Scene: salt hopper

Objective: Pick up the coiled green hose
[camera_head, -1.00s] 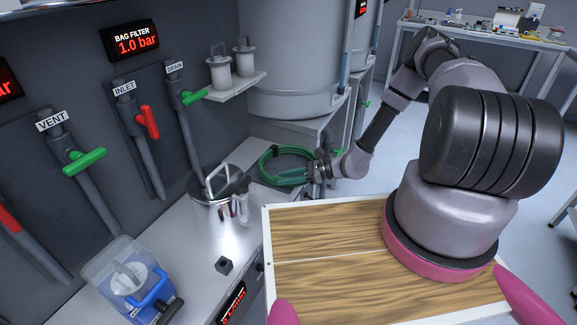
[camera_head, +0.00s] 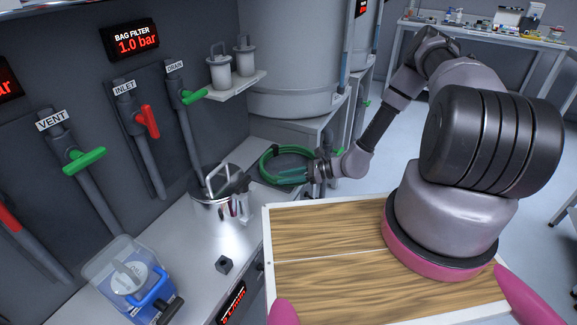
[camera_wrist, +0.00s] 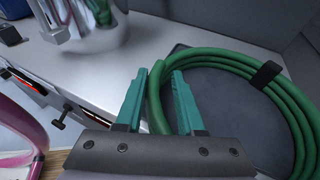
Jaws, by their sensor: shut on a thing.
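The coiled green hose (camera_head: 265,160) is at the back right end of the grey bench, below the large tank. In the wrist view the hose (camera_wrist: 230,59) curves in several turns, with a black strap (camera_wrist: 266,74) around them. My gripper (camera_head: 291,175) reaches in from the right at the near side of the coil. In the wrist view the teal fingers of my gripper (camera_wrist: 158,84) stand either side of the hose strands, shut on them. I cannot tell whether the coil is clear of the surface.
A dark flat pad (camera_wrist: 215,110) lies under the coil. A metal lidded vessel (camera_head: 214,186) stands left of it on the bench. The tank (camera_head: 295,60) and its stand rise behind. A wood-topped box (camera_head: 325,265) is in front.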

